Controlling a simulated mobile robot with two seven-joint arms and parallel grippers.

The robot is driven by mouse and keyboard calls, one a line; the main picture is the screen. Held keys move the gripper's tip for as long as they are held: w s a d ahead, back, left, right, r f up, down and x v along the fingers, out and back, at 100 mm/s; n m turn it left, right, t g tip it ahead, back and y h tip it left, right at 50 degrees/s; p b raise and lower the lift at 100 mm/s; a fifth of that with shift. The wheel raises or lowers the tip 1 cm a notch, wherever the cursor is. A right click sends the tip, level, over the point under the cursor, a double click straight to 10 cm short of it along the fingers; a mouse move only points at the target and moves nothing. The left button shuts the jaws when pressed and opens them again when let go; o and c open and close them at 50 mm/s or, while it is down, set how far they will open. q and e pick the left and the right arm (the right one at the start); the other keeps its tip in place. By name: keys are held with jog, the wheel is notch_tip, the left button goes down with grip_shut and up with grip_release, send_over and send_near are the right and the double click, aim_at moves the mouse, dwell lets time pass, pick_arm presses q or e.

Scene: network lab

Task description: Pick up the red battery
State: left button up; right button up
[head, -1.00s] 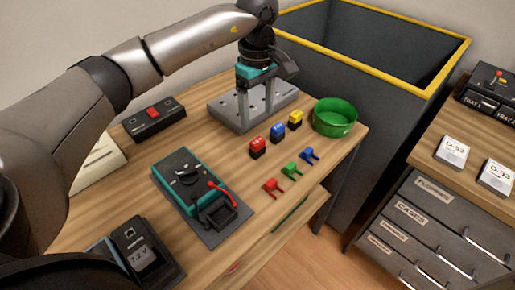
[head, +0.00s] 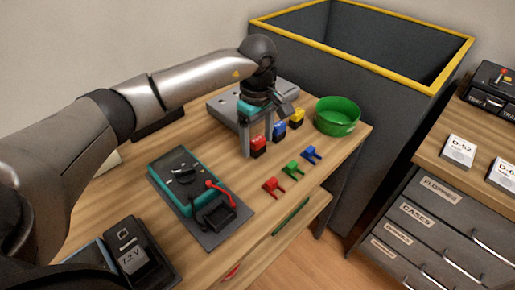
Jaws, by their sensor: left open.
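The red battery (head: 259,145), a small block with a red top and dark lower body, stands on the wooden table. My left gripper (head: 257,149) is open and points down at it, with one finger at its left and the other by its right rear side. Whether the fingers touch it cannot be told. A blue battery (head: 279,131) and a yellow battery (head: 296,118) stand in a row to its right. My right gripper is not in view.
Red (head: 273,186), green (head: 290,169) and blue (head: 311,153) clips lie in front of the batteries. A green bowl (head: 337,117) stands to the right, a grey block (head: 222,108) behind. A teal meter (head: 180,178) lies front left.

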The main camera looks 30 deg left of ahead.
pick_arm(q)
jog(key=shift+f, duration=0.35)
jog(key=shift+c, duration=0.3)
grip_shut()
